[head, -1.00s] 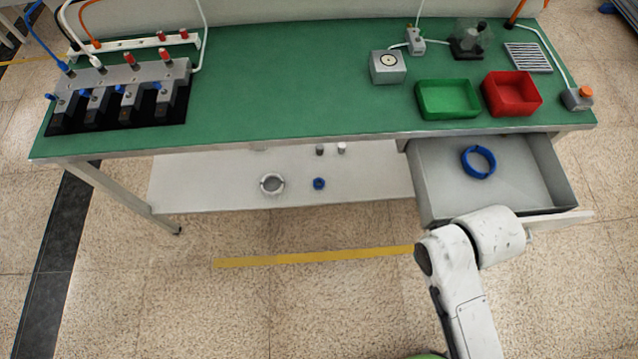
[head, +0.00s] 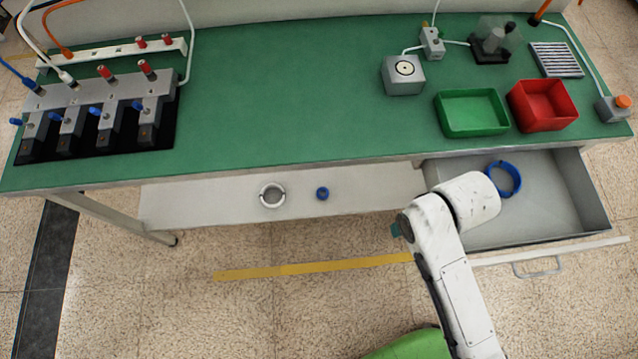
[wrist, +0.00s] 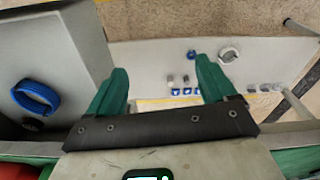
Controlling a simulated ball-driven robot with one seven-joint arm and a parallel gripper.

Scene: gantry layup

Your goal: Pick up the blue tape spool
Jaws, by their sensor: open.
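The blue tape spool (head: 518,179), a blue ring, lies in the open grey drawer (head: 584,196) near its back. In the wrist view the spool (wrist: 53,99) lies at the far left, inside the drawer (wrist: 83,45). My gripper (wrist: 163,64) has its green fingers wide apart and nothing between them. It is to the side of the drawer, apart from the spool, with the lower shelf in view beyond its fingers. In the head view the gripper is mostly hidden behind my arm.
The green bench top (head: 290,100) overhangs the lower shelf (head: 370,188). The shelf holds a pale ring (head: 272,205) and a small blue ring (head: 322,193). A green bin (head: 472,128) and a red bin (head: 543,122) stand above the drawer. Floor in front is clear.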

